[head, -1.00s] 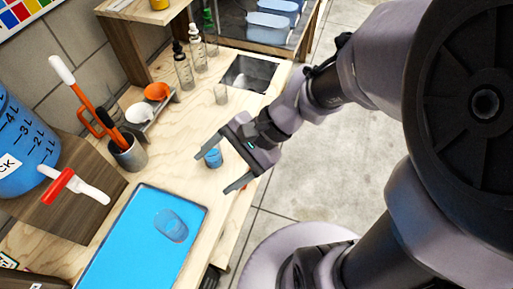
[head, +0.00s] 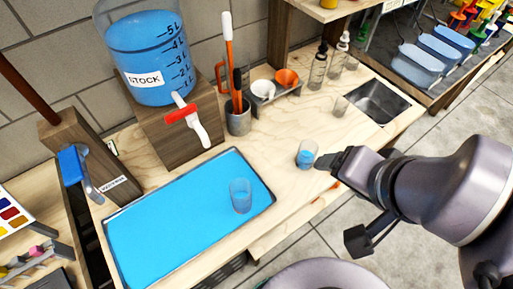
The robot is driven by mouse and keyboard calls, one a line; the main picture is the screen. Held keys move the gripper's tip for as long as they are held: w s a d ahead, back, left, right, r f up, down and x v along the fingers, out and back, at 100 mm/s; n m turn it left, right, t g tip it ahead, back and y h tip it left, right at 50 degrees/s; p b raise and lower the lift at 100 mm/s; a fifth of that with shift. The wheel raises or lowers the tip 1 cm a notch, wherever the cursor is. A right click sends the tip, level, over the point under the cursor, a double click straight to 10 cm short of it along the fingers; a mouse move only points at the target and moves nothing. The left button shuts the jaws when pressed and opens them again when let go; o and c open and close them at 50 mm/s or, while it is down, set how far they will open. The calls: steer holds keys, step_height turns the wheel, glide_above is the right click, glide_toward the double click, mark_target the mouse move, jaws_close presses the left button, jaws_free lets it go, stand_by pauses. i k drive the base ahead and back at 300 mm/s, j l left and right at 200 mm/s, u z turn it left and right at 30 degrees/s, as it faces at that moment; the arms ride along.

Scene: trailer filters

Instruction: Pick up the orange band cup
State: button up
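A small clear cup of blue liquid (head: 306,155) stands upright on the wooden bench, right of the blue tray (head: 131,272). Another clear cup (head: 241,196) stands on the tray's blue surface. I cannot make out an orange band clearly on either cup. My gripper (head: 320,178) is low over the bench edge, just right of the bench cup. Its fingers look apart, with nothing visible between them, though the dark wrist partly hides them. I cannot tell whether a finger touches the cup.
A stock tank (head: 145,50) with a red-handled tap (head: 187,119) stands on a wooden block behind the tray.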

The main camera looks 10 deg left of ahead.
mark_target(239, 188)
steer(key=u, duration=1.3)
